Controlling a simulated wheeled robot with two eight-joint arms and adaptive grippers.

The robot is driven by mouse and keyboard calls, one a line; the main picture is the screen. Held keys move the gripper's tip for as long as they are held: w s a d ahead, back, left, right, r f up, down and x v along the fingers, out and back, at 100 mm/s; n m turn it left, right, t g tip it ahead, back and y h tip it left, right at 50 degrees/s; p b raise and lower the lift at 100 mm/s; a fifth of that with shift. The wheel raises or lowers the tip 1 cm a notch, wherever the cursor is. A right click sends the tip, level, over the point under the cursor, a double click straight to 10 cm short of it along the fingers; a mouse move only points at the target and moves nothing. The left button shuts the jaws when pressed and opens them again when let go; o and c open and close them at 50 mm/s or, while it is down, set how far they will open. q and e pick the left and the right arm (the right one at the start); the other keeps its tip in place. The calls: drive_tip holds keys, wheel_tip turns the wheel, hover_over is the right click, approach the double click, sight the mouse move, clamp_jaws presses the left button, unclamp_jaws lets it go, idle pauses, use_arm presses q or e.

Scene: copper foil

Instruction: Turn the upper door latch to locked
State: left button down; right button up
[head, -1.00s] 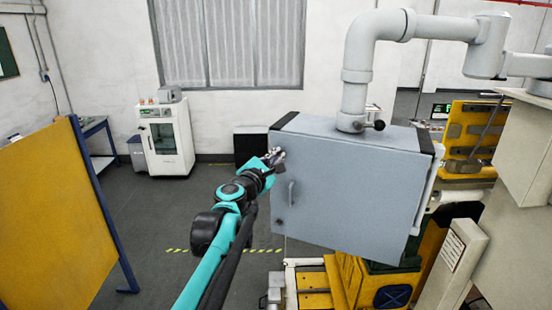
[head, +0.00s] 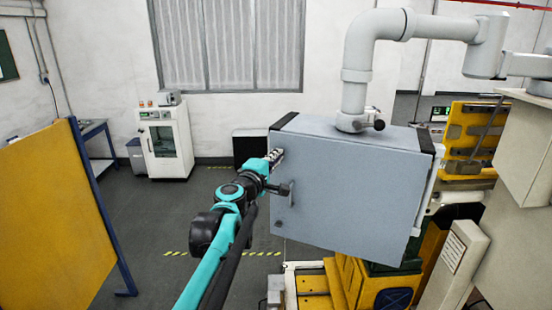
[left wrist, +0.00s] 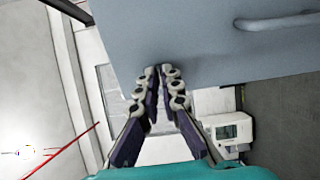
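The grey cabinet door (head: 350,200) faces me at the centre of the head view and fills the top of the left wrist view (left wrist: 205,45). My left gripper (head: 278,156) is at the door's upper left edge. In the left wrist view its fingertips (left wrist: 157,70) nearly meet in front of the door's edge. The upper latch does not show in either view, so I cannot tell if the fingers touch it. A lower round latch (head: 279,223) is on the door's left side. The door handle (left wrist: 280,20) shows at the wrist view's upper right. My right gripper is out of view.
A thick grey pipe arm (head: 357,80) holds the cabinet from above. Yellow machinery (head: 470,130) stands at the right and below. A yellow panel (head: 55,220) stands at the left. The floor (head: 150,235) between panel and cabinet is clear.

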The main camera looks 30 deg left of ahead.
use_arm(q)
drive_tip(key=shift+f+m, duration=0.1)
drive_tip(key=shift+m, duration=0.2)
drive_tip(key=c, duration=1.7)
unclamp_jaws()
drive_tip(key=shift+d, duration=0.1)
drive_tip(key=shift+s, duration=0.15)
drive_tip(key=s, duration=0.4)
drive_tip(key=s+d, duration=0.1)
drive_tip(key=s, duration=0.6)
drive_tip(key=shift+s+d, duration=0.25)
drive_tip(key=shift+s, duration=0.15)
